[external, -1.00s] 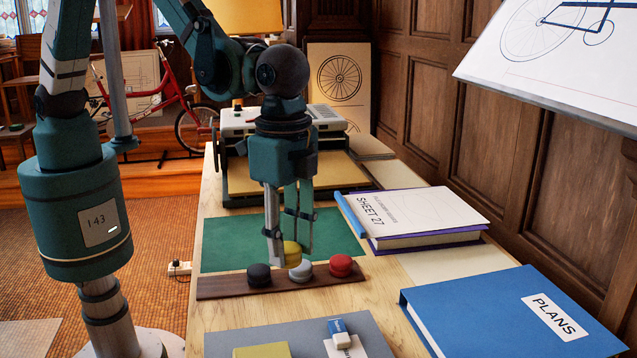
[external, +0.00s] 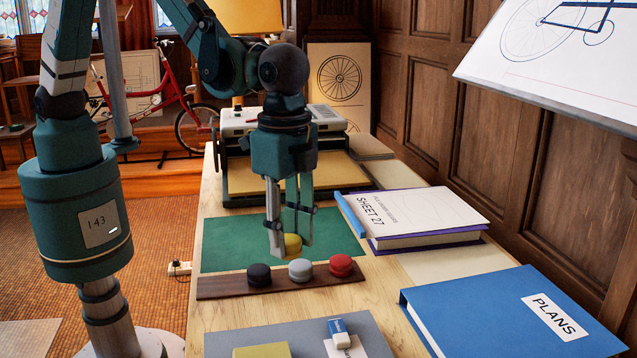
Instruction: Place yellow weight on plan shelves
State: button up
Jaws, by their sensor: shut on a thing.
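My gripper (external: 289,248) is shut on the yellow weight (external: 292,243), a small round piece partly hidden by the fingers. It is held above the green mat (external: 225,246), just behind the wooden strip; I cannot tell the exact height. A dark weight (external: 259,275), a grey weight (external: 300,269) and a red weight (external: 341,265) sit in a row on the strip (external: 218,286). I cannot make out anything that is clearly the plan shelves.
A blue PLANS binder (external: 500,310) lies at the front right. A SHEET 27 book (external: 420,218) lies right of the mat. A grey pad (external: 225,340) with an eraser (external: 337,328) is in front. A machine (external: 245,180) stands behind the mat.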

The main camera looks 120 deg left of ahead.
jog(key=s+a+f+m+b, duration=0.1)
jog(key=s+a+b, duration=0.2)
jog(key=s+a, duration=1.5)
jog(key=s, duration=0.3)
jog(key=shift+s+a+f, duration=0.2)
jog(key=shift+a+f, duration=0.1)
jog(key=shift+f, duration=0.1)
jog(key=shift+f+b, duration=0.9)
jog(key=shift+f, duration=2.15)
jog(key=shift+f, duration=0.1)
jog(key=shift+f+b, duration=0.4)
jog(key=shift+f, duration=1.35)
jog(key=shift+f, duration=0.15)
